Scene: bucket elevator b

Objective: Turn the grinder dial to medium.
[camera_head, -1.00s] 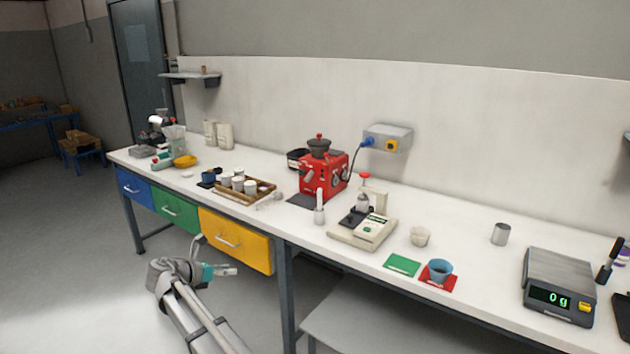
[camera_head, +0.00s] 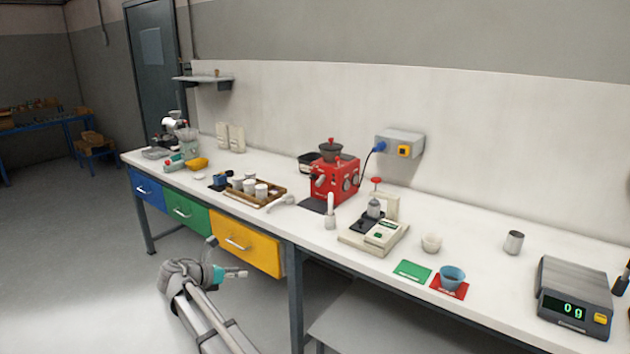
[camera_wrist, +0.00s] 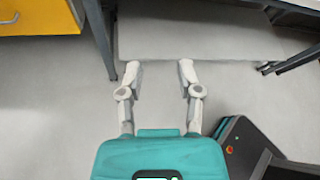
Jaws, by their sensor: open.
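The red grinder (camera_head: 334,182) with a dark hopper on top stands at the middle of the white bench, close to the back wall. Round dials show on its sides; one faces right (camera_head: 347,184). Their settings are too small to read. My gripper (camera_head: 240,273) is below bench height, in front of the yellow drawer and well away from the grinder. In the wrist view my gripper (camera_wrist: 160,68) is open and empty, with its two fingers apart over the floor. The grinder is not in the wrist view.
The bench (camera_head: 300,235) holds a wooden tray (camera_head: 270,201) of cups left of the grinder, and a beige machine (camera_head: 374,236) right of it. A blue cup (camera_head: 452,277) and a scale (camera_head: 574,296) stand further right. The yellow drawer (camera_head: 240,243) is at the bench front. Floor at left is clear.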

